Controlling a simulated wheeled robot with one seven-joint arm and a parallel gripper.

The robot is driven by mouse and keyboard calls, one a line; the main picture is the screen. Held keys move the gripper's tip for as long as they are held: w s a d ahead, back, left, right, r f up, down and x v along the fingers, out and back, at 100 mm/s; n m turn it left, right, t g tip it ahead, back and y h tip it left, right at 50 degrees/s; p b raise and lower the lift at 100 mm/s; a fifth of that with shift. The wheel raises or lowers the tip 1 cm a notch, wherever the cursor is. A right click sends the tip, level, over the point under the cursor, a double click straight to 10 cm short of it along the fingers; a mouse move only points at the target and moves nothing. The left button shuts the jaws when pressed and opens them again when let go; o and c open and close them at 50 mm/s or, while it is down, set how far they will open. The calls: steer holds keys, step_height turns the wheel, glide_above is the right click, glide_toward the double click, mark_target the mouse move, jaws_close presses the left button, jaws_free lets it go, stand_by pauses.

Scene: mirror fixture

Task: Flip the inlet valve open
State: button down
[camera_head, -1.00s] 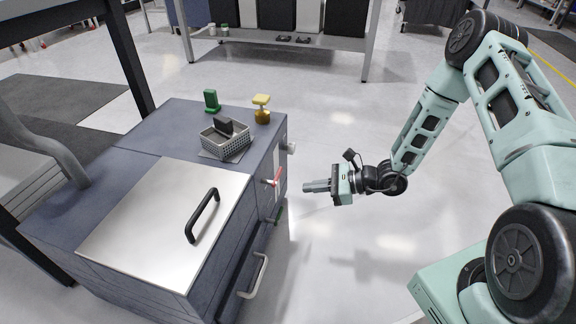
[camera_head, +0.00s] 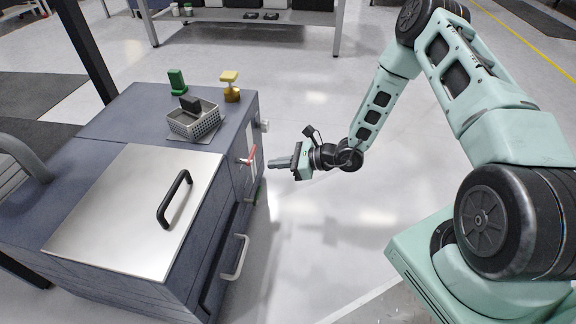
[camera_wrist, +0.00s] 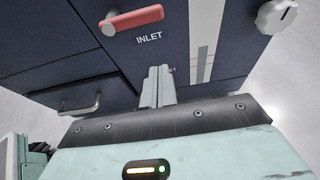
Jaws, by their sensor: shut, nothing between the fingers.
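The inlet valve is a red lever (camera_wrist: 133,19) on a metal pivot, mounted on the dark front panel above the printed word INLET. In the wrist view it lies nearly level, tilted slightly up to the right. In the head view the red lever (camera_head: 248,157) shows small on the side of the blue-grey cabinet (camera_head: 225,150). My gripper (camera_head: 272,162) is shut and empty, a short way to the right of the lever and apart from it. In the wrist view my closed fingers (camera_wrist: 158,84) point at the panel below the lever and the INLET label.
A white knob (camera_wrist: 276,15) sticks out at the panel's upper right. A drawer handle (camera_head: 236,258) juts out lower on the cabinet. A wire basket (camera_head: 194,122), a green object (camera_head: 177,82) and a yellow-topped object (camera_head: 230,86) stand on top.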

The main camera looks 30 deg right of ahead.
mark_target(252, 155)
steer(key=shift+w+a+r+b, duration=0.6)
steer(key=shift+a+r+b, duration=0.05)
steer(key=shift+a+b, duration=0.2)
steer(key=shift+w+a+r+b, duration=0.6)
steer(key=shift+a+r+b, duration=0.05)
steer(key=shift+a+b, duration=0.2)
steer(key=shift+d, duration=0.1)
steer(key=shift+r, duration=0.15)
